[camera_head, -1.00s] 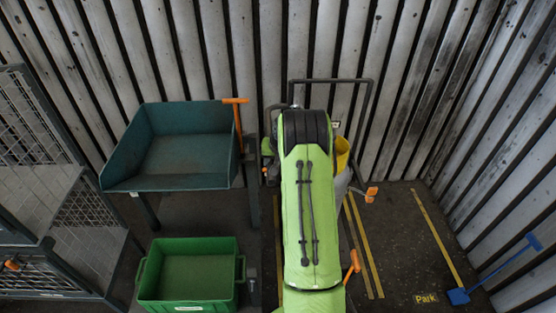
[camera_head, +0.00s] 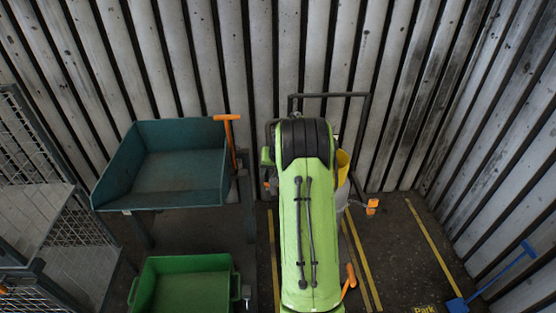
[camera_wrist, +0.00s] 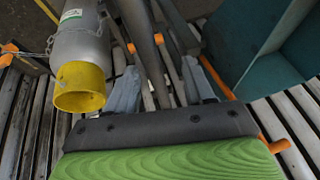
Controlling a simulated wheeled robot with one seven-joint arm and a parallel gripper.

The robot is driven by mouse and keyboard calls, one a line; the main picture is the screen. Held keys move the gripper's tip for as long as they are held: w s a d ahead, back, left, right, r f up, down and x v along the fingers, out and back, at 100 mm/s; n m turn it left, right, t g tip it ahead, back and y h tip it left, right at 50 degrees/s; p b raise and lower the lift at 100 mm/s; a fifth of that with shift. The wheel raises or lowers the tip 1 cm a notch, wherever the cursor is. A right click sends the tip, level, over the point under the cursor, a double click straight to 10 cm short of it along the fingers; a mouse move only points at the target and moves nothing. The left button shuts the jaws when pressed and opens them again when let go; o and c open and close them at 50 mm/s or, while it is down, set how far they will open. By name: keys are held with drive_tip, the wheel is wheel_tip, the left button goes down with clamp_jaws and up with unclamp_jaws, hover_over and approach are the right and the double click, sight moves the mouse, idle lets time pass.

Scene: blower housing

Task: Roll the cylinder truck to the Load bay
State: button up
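The cylinder truck (camera_head: 367,130) stands against the far wall in the head view, its dark tubular handle rising behind my green arm. The grey cylinder (camera_wrist: 82,42) with a yellow collar (camera_wrist: 80,88) shows at upper left in the wrist view, with a chain beside it. My gripper (camera_wrist: 160,90) shows in the wrist view as two grey-blue fingers, spread apart. Dark tubes pass between or beyond them; no contact is clear. In the head view my arm hides the gripper and much of the truck. No Load bay label is readable.
Yellow floor lines (camera_head: 432,240) and a cut-off Park label (camera_head: 425,309) lie at right. A blue-handled tool (camera_head: 500,270) leans there. Dark floor between is open.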

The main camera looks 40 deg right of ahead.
drive_tip(key=p+v, duration=0.1)
drive_tip(key=v, duration=1.1)
drive_tip(key=shift+s, duration=0.25)
drive_tip(key=s+a+r+n, duration=0.2)
drive_tip(key=a+r, duration=0.3)
drive_tip(key=a, duration=0.4)
drive_tip(key=s+a+r+n, duration=0.1)
drive_tip(key=a+r, duration=0.3)
drive_tip(key=a, duration=0.5)
drive_tip(key=s+a+n, duration=0.2)
drive_tip(key=s+a, duration=0.5)
drive_tip(key=s, duration=0.2)
drive_tip(key=s+a+n+y, duration=0.1)
drive_tip(key=s+a+n, duration=0.2)
drive_tip(key=s+a, duration=0.4)
drive_tip(key=s, duration=0.3)
drive_tip(key=shift+a+f+t, duration=0.2)
drive_tip(key=shift+t, duration=0.2)
